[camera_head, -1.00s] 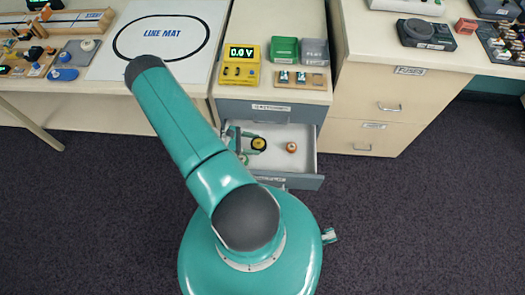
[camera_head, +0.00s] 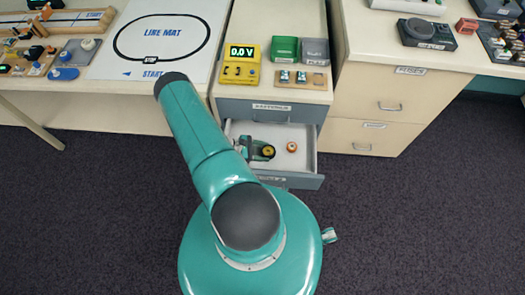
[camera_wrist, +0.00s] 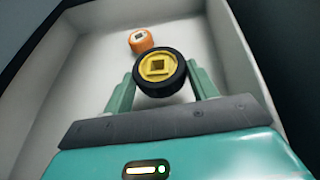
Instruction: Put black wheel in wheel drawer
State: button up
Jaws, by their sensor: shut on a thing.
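The black wheel (camera_wrist: 160,72) has a yellow hub with a square hole. My gripper (camera_wrist: 160,85) is shut on it, one finger on each side, in the wrist view. In the head view the wheel (camera_head: 267,152) and my gripper (camera_head: 262,151) are over the open drawer (camera_head: 308,160). I cannot tell whether the wheel touches the drawer floor. An orange wheel (camera_wrist: 140,40) lies in the drawer beyond the black wheel, apart from it. It also shows in the head view (camera_head: 292,146).
The drawer's pale walls (camera_wrist: 58,75) surround my gripper. A closed drawer front (camera_head: 262,110) is just above the open one. A yellow meter (camera_head: 241,64) and green and grey boxes (camera_head: 285,49) stand on top. A cream cabinet (camera_head: 375,105) is at the right.

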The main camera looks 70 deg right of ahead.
jog(key=shift+f, duration=0.5)
jog(key=o, duration=0.9)
jog(key=shift+o, duration=0.2)
jog(key=shift+r, duration=0.1)
